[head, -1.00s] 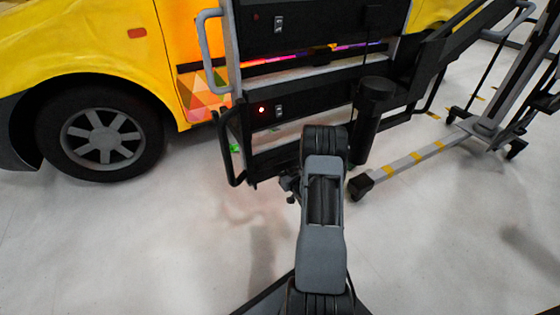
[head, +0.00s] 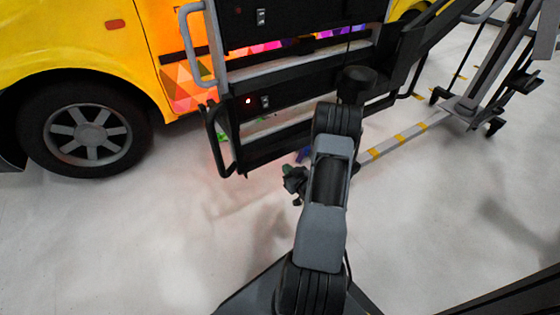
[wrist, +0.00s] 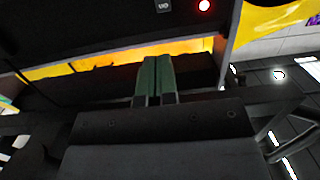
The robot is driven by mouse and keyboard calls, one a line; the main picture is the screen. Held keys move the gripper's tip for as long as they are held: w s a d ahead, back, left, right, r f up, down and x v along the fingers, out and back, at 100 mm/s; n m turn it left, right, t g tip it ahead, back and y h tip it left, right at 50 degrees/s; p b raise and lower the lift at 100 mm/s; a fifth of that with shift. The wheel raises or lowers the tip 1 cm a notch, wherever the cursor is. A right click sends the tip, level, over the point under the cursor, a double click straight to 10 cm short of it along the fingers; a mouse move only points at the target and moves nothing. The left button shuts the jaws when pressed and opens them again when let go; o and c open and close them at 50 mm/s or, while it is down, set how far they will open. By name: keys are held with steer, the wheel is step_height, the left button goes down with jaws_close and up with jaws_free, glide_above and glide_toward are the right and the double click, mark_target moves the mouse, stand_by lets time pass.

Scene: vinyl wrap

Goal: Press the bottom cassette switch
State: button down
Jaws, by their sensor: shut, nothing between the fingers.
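The bottom cassette (head: 310,99) is a dark box in the rack, with a small rocker switch (head: 265,101) and a lit red lamp (head: 248,100) on its front. In the wrist view the switch (wrist: 163,5) and lamp (wrist: 204,5) sit at the top edge, with the lamp to the right. My gripper (head: 292,178) is below the bottom cassette in the head view, partly hidden by my arm. In the wrist view its green fingers (wrist: 153,75) are together and empty, apart from the switch. I see no contact with the switch.
An upper cassette with its own switch (head: 261,17) is above. A black handle (head: 218,140) projects at the rack's lower left. A yellow van (head: 60,45) stands behind. A wheeled stand (head: 470,100) with a striped leg is at right. The left foreground floor is clear.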

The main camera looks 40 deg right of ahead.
steer(key=shift+s+a+r+p, duration=0.1)
steer(key=shift+s+r+p, duration=0.1)
steer(key=shift+s, duration=0.7)
steer(key=shift+s+a+r+p, duration=0.1)
steer(key=shift+s+p, duration=0.05)
steer(key=shift+s, duration=0.75)
steer(key=shift+d, duration=0.1)
